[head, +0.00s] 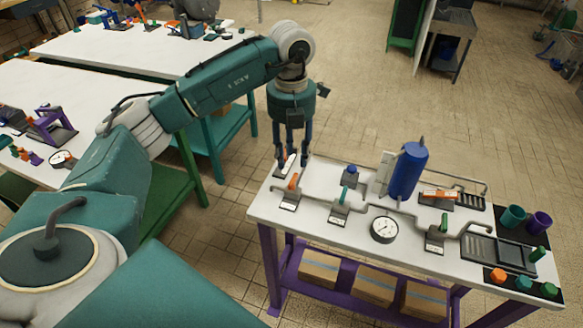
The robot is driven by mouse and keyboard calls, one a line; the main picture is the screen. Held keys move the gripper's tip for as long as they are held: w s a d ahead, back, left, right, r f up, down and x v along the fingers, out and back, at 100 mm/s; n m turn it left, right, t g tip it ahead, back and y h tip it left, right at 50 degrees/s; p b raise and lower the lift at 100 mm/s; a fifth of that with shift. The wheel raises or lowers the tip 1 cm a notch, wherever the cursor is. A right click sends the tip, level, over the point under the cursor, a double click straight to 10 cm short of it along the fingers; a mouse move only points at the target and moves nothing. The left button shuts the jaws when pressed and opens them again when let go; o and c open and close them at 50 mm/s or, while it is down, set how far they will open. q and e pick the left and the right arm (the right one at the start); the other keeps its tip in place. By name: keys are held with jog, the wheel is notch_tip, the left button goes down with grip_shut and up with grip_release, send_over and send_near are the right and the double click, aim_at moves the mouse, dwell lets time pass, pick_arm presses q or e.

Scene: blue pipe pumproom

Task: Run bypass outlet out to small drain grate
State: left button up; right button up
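My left gripper (292,158) points straight down over the far left end of the white worktable (262,213). Its fingers are apart, with a pale and red valve handle (289,164) showing between and below the tips; contact cannot be told. Near it stand a valve with an orange lever (293,181) and one with a teal lever (343,194). A grey pipe (400,209) runs along the bench to a green-levered valve (443,222). A small dark grate (470,201) lies at the right by a pipe end, and a larger tray-like grate (497,254) lies in front. My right gripper is out of view.
A blue tank (408,171) stands upright at the bench's middle, with a round gauge (384,229) in front. Teal (512,216) and purple (540,222) cups stand at the right end. Boxes (320,268) sit on the lower shelf. Other white tables are behind at left.

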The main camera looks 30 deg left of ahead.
pick_arm(q)
notch_tip(320, 180, up, 5)
jog(key=shift+f, duration=0.1)
dwell(0.7)
